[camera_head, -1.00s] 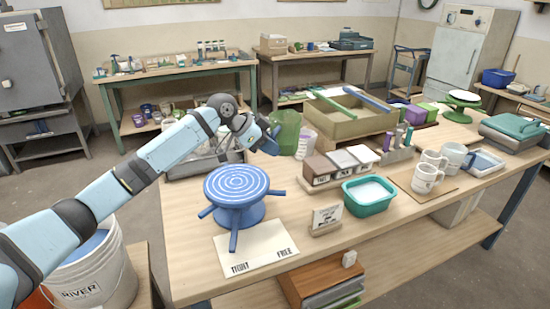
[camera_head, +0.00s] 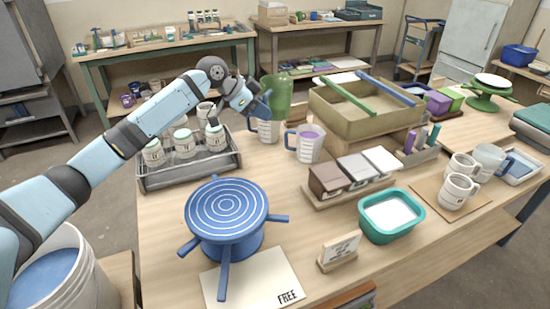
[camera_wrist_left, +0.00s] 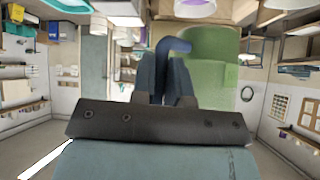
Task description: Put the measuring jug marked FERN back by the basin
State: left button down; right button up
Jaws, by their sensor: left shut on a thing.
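A green see-through jug (camera_head: 279,98), its blue handle (camera_wrist_left: 172,46) clear in the left wrist view, is in my left gripper (camera_head: 262,107). The gripper is shut on the handle, and the jug looks upright above the back of the table. I can read no mark on it. A pale jug (camera_head: 265,131) stands below it, partly hidden. A jug with purple contents and a blue handle (camera_head: 310,146) stands to the right. A teal basin (camera_head: 412,222) with white contents sits at the front right. An olive trough (camera_head: 340,125) carries two bars. My right gripper is not in view.
A blue banding wheel (camera_head: 226,205) stands at the front left, with a card marked FREE (camera_head: 250,275) before it. A wire rack of jars (camera_head: 187,175) is behind it. A sample-box stand (camera_head: 345,190) and a small sign (camera_head: 339,252) flank the basin. Bare tabletop lies between.

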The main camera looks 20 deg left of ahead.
pick_arm(q)
jog(key=shift+w+f+b, duration=0.15)
jog(key=shift+f+b, duration=0.65)
jog(key=shift+f, duration=9.1)
jog(key=c, duration=1.1)
grip_release()
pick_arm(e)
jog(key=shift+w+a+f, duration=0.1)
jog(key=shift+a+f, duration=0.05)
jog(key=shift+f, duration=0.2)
pick_arm(q)
jog(key=v, duration=1.2)
jog(key=shift+p, duration=0.35)
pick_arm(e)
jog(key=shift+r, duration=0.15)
